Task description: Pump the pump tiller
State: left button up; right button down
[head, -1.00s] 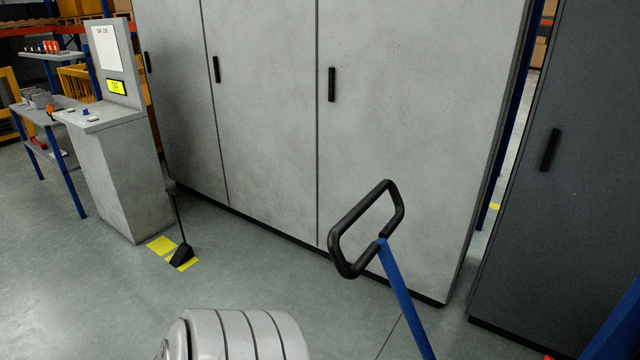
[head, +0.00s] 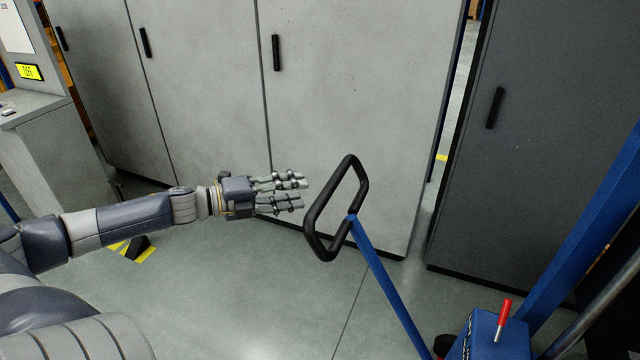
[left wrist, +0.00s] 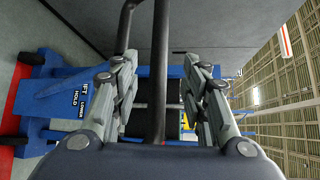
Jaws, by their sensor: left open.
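The pump tiller has a black loop handle (head: 311,220) on a blue shaft (head: 383,275) that leans up and to the left, in the middle right of the head view. My left gripper (head: 302,194) is open and empty just left of the loop, its fingers pointing at it. In the left wrist view the black handle (left wrist: 160,75) shows ahead, lined up with the gap between the spread fingers. I see no grip on it. My right gripper is not in view.
A blue pump body (head: 492,338) with a red lever (head: 504,311) stands at the lower right. Light grey cabinets (head: 340,100) and a dark cabinet (head: 540,130) stand behind. A grey console (head: 50,150) is at the left.

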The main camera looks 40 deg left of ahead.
aim_at(332, 185)
pick_arm(q)
jog(key=b+x, duration=0.3)
jog(key=x, duration=0.5)
jog(key=shift+w+r, duration=0.1)
jog(key=shift+w, duration=0.2)
jog(key=shift+w+d+f, duration=0.2)
jog(key=shift+w+d, duration=0.1)
jog(key=shift+w, duration=0.2)
jog(key=shift+w+d, duration=0.15)
dwell(0.4)
